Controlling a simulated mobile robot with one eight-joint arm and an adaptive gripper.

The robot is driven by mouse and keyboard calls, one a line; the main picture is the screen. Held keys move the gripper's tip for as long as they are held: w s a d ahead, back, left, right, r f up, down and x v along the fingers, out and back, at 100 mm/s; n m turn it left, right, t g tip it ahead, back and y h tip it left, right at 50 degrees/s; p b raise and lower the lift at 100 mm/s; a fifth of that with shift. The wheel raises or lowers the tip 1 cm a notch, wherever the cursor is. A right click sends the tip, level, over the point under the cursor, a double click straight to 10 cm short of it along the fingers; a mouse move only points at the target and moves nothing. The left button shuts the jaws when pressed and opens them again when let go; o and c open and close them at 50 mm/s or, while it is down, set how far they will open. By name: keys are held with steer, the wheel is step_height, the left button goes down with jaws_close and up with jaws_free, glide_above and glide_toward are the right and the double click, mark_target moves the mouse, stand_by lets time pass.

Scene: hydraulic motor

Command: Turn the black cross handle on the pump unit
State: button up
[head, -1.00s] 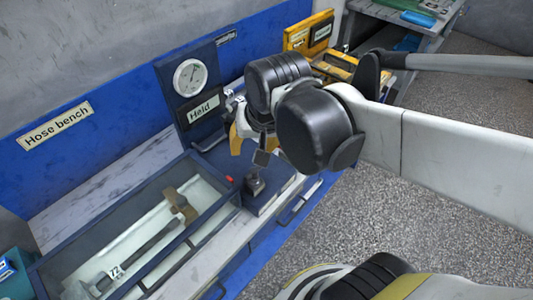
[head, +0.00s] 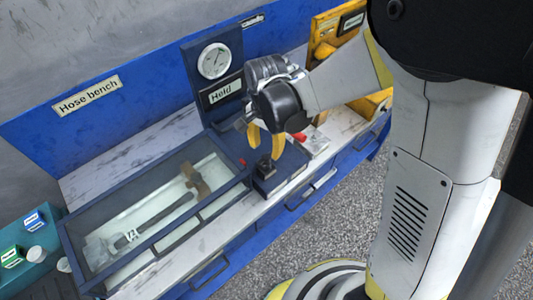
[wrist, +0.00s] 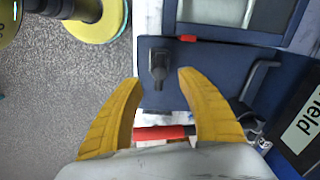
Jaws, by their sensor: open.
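The black handle (head: 264,170) stands on a dark blue block at the right end of the glass-topped case in the head view. It also shows in the wrist view (wrist: 158,66), on a blue plate. Its cross shape is not clear in either view. My gripper (head: 265,150) has its yellow fingers apart, just above the handle in the head view. In the wrist view the open fingertips (wrist: 160,78) lie to either side of the handle's near end, with nothing held. I cannot tell whether a finger touches the handle.
The glass-topped case (head: 150,222) holds a wrench-like tool. A gauge panel (head: 214,62) labelled "Held" stands behind. A small red button (head: 242,161) is beside the block. A red and black tool (wrist: 165,132) lies beneath the fingers. The floor in front is clear.

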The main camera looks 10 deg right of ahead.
mark_target(266, 156)
step_height(266, 156, down, 5)
steer(key=shift+r+b, duration=0.1)
steer(key=shift+b, duration=0.45)
steer(key=shift+c, duration=0.4)
jaws_close()
